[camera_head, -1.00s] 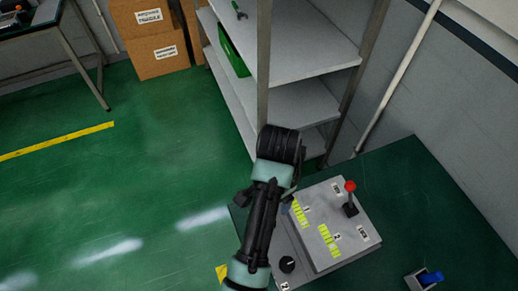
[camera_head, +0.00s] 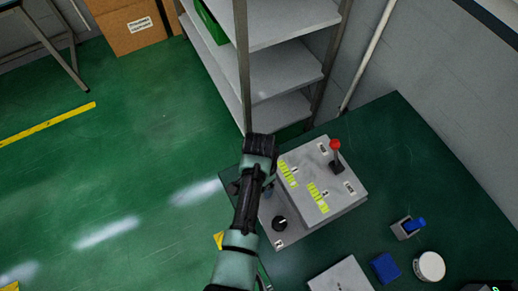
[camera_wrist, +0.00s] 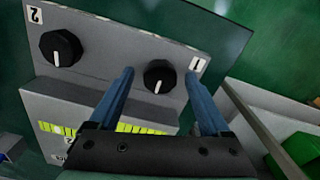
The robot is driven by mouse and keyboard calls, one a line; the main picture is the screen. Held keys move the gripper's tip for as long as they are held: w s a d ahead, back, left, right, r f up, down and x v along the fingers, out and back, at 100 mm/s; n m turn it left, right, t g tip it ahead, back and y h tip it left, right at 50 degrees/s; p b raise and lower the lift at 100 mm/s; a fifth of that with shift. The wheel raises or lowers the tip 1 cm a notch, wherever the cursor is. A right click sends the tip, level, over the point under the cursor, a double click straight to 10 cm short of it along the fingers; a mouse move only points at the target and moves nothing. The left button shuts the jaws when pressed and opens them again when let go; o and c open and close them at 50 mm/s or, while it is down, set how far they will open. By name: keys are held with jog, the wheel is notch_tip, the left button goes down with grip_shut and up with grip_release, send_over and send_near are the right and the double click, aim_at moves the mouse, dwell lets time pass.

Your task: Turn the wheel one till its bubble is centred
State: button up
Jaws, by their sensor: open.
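The wheel one, a black knob with a white pointer line (camera_wrist: 158,79), sits on the grey panel beside the label 1 in the wrist view. My gripper (camera_wrist: 160,73) is open, its two blue fingers apart on either side of this knob in the picture; contact cannot be told. A similar knob two (camera_wrist: 61,48) is at the left by the label 2; it also shows in the head view (camera_head: 279,222). The yellow-green strip one (camera_head: 287,174) and strip two (camera_head: 318,198) lie on the raised box. My arm hides knob one in the head view.
A red-topped lever (camera_head: 336,157) stands on the box's far side. A blue switch (camera_head: 410,227), a blue block (camera_head: 385,268) and a round white object (camera_head: 429,266) are on the green table at right. A metal shelf (camera_head: 280,65) stands behind.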

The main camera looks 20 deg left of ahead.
jog(key=shift+f, duration=0.15)
jog(key=shift+c, duration=0.3)
grip_shut()
